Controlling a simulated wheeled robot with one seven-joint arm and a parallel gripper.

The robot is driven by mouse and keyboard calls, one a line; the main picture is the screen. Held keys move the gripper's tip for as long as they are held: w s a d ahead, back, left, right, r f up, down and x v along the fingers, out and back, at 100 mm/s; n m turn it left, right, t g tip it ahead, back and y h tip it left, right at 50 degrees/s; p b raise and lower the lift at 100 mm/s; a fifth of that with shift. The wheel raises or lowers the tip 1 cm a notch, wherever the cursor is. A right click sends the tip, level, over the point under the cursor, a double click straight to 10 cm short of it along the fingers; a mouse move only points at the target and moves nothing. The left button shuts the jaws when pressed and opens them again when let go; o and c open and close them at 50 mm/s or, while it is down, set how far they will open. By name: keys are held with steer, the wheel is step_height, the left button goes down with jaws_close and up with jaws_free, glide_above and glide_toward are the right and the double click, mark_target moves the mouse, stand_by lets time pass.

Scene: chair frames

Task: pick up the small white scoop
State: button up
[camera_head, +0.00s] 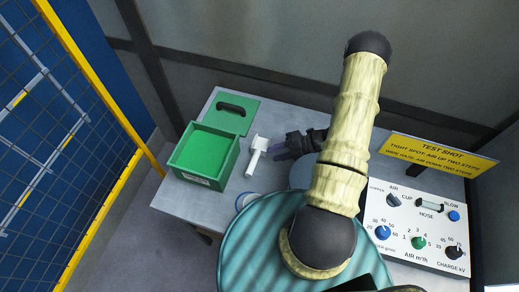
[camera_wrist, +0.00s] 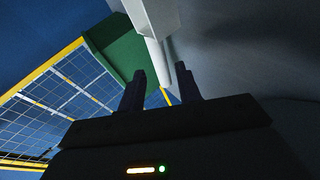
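The small white scoop (camera_head: 256,155) lies on the grey table, just right of the green box. My gripper (camera_head: 277,153) is at table height to the right of the scoop, its fingers pointing left at it. In the wrist view my gripper (camera_wrist: 159,86) is open, its two dark fingers apart. The white scoop (camera_wrist: 150,18) is ahead of them there, its handle running down toward the gap, nearer the right finger. I see no grip on it; whether the handle end is between the fingertips or just beyond them I cannot tell.
The open green box (camera_head: 205,157) stands close left of the scoop. A green lid (camera_head: 238,121) with a black handle lies behind it. A teal ribbed drum (camera_head: 255,245) is in front, and a control panel (camera_head: 418,232) is at right. A yellow-framed mesh fence (camera_head: 75,120) stands at left.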

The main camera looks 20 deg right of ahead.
mark_target(258, 157)
steer(key=shift+b+x, duration=0.5)
steer(key=shift+x, duration=0.7)
steer(key=b+x, duration=0.2)
steer(key=x, duration=0.3)
steer(key=shift+w+a+b, duration=0.1)
steer(key=shift+a+b, duration=0.1)
steer(key=shift+b, duration=0.1)
steer(key=shift+r, duration=0.1)
steer(key=shift+c, duration=0.4)
jaws_close()
